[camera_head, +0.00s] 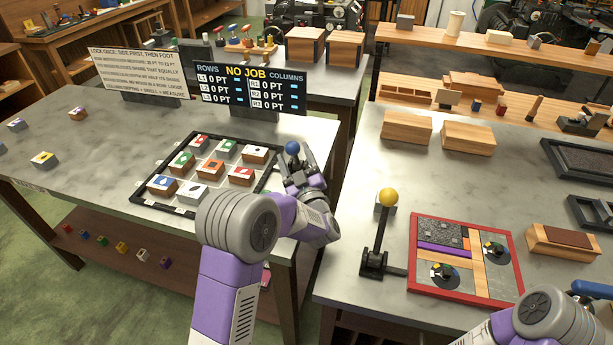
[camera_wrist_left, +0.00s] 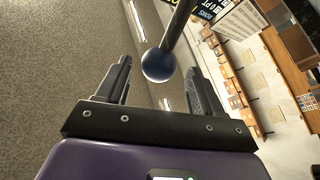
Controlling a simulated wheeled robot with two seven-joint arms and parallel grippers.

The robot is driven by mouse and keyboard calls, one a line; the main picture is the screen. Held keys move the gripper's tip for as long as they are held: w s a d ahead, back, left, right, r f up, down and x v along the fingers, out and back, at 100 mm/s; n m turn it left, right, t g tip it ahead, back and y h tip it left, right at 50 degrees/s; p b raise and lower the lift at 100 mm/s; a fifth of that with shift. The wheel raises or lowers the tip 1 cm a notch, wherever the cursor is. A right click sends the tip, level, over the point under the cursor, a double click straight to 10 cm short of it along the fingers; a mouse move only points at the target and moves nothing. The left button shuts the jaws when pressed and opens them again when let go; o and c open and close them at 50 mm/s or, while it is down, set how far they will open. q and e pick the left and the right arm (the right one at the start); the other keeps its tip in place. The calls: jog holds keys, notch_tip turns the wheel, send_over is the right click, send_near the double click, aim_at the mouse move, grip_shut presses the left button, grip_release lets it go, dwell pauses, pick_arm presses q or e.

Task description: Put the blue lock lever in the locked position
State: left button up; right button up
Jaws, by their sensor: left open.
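The blue lock lever shows as a blue ball knob (camera_head: 292,147) at the right edge of the left table's framed tray. My left gripper (camera_head: 296,172) is right at this knob in the head view, its arm hiding the lever's base and most of its rod. In the left wrist view the blue knob (camera_wrist_left: 158,65) on its dark rod sits between the two open fingers of the left gripper (camera_wrist_left: 160,88), with gaps on both sides. The right arm's purple and grey links show at the lower right, but its gripper is out of view.
The black-framed tray (camera_head: 140,197) holds several wooden blocks with coloured tops. A "NO JOB" board (camera_head: 250,87) and a text sign (camera_head: 138,72) stand behind it. On the right table are a yellow-knobbed lever (camera_head: 388,198) and a red-framed tray (camera_head: 413,240).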

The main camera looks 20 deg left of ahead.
pick_arm(q)
jog(key=s+d, duration=0.7)
jog(key=s, duration=0.2)
jog(key=shift+d+p, duration=0.3)
jog(key=shift+d, duration=0.05)
jog(key=shift+s, duration=0.1)
